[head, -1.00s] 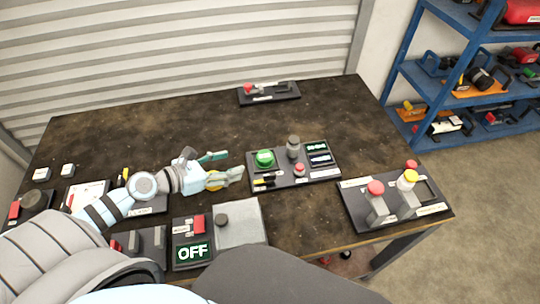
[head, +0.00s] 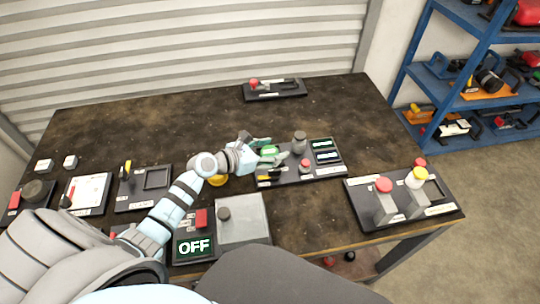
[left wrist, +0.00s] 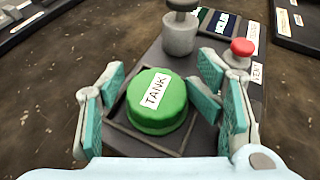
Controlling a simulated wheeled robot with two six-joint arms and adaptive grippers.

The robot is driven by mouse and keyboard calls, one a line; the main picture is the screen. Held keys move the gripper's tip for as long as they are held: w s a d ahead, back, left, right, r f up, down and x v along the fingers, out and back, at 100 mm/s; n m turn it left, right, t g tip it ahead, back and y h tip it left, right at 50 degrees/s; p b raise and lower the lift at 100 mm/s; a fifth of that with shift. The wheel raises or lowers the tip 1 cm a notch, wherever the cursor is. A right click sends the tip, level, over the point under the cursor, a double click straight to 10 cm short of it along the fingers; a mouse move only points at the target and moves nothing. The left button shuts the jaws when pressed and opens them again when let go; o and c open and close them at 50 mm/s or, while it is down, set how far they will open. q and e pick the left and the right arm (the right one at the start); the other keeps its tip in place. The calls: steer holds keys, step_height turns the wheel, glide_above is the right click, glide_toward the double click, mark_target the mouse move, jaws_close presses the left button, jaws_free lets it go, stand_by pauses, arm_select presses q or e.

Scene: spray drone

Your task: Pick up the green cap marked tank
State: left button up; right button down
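The green cap (left wrist: 157,101) with a white label reading TANK sits in a square recess on a dark panel (left wrist: 160,62) in the left wrist view. In the head view the green cap (head: 270,151) shows only partly behind my left gripper. My left gripper (head: 268,150) is over the panel's left end. In the left wrist view its teal fingers (left wrist: 158,100) stand apart, one on each side of the cap, with gaps between them and it. My right gripper is not in view.
A panel with red and yellow knobs (head: 400,200) stands to the right, and a grey plate (head: 243,220) lies in front.

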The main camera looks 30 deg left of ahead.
arm_select(q)
steer(key=shift+s+a+f, duration=0.1)
steer(key=shift+s+f, duration=0.05)
steer(key=shift+f, duration=0.1)
steer(key=c, duration=1.2)
